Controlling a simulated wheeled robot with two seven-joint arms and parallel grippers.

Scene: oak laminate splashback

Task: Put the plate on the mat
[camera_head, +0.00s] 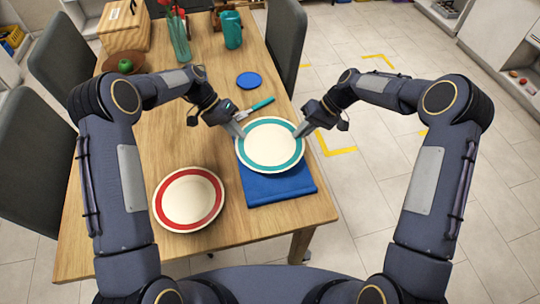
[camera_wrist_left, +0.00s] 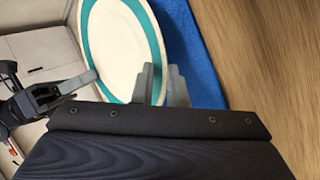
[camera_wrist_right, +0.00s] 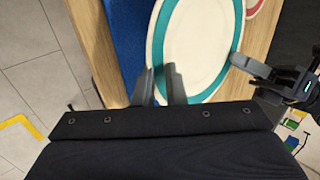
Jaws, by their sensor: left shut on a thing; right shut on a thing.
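A cream plate with a teal ring (camera_head: 270,145) is held between my two grippers, over the back part of a blue mat (camera_head: 280,190). The plate looks roughly level; I cannot tell how far above the mat it is. My left gripper (camera_head: 238,130) is shut on the plate's left rim, and its fingers (camera_wrist_left: 163,86) show at the rim in the left wrist view. My right gripper (camera_head: 303,130) is shut on the right rim, its fingers (camera_wrist_right: 160,86) also at the rim in the right wrist view. The mat's front part is bare.
A plate with a red ring (camera_head: 188,199) lies on the wooden table (camera_head: 210,135), left of the mat. A teal-handled utensil (camera_head: 258,107) and a blue coaster (camera_head: 249,80) lie behind the held plate.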

